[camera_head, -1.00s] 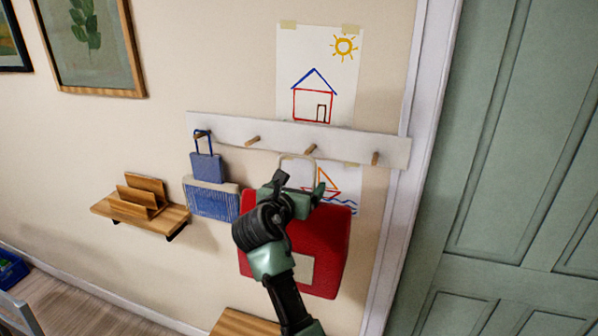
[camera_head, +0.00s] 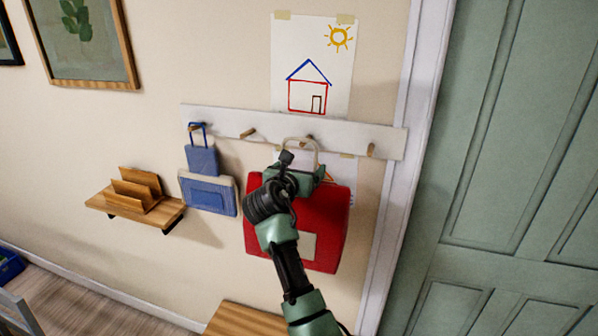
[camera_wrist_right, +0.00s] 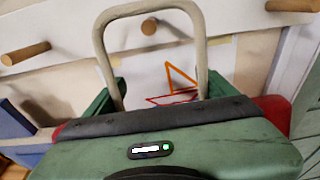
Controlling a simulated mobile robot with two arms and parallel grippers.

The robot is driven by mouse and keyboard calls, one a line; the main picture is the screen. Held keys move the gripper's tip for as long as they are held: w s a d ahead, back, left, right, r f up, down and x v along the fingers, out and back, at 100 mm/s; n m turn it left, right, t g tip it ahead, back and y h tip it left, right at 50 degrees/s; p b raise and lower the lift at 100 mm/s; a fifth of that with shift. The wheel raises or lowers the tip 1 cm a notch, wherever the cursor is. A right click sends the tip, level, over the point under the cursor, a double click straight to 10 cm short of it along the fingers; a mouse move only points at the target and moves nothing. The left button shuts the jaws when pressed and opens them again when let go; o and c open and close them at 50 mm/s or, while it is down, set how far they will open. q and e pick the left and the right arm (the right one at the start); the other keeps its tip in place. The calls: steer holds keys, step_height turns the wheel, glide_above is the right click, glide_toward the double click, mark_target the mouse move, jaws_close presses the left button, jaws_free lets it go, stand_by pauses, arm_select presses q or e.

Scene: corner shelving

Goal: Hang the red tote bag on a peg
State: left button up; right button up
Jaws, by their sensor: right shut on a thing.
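The red tote bag (camera_head: 322,222) hangs upright from my right gripper (camera_head: 304,168), in front of the wall and below the peg rail. My right gripper is shut on the bag near the base of its beige handle. The handle loop (camera_wrist_right: 103,52) rises above the gripper between its green fingers. In the right wrist view, the third peg (camera_wrist_right: 149,26) from the left shows inside the top of the loop. I cannot tell whether the loop is around this peg or still in front of it. My left gripper is not in view.
A blue bag (camera_head: 201,160) hangs on the leftmost peg. The second peg (camera_head: 247,133) and the rightmost peg (camera_head: 371,151) are bare. A small wooden shelf (camera_head: 125,203) is at left, a green door (camera_head: 520,170) at right. Drawings are on the wall around the white rail (camera_head: 216,121).

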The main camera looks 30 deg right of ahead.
steer(key=shift+r+x, duration=0.2)
steer(key=shift+x, duration=0.7)
steer(key=shift+r+x, duration=0.15)
steer(key=shift+x, duration=0.7)
steer(key=shift+w+d+f, duration=0.45)
steer(key=shift+d, duration=0.1)
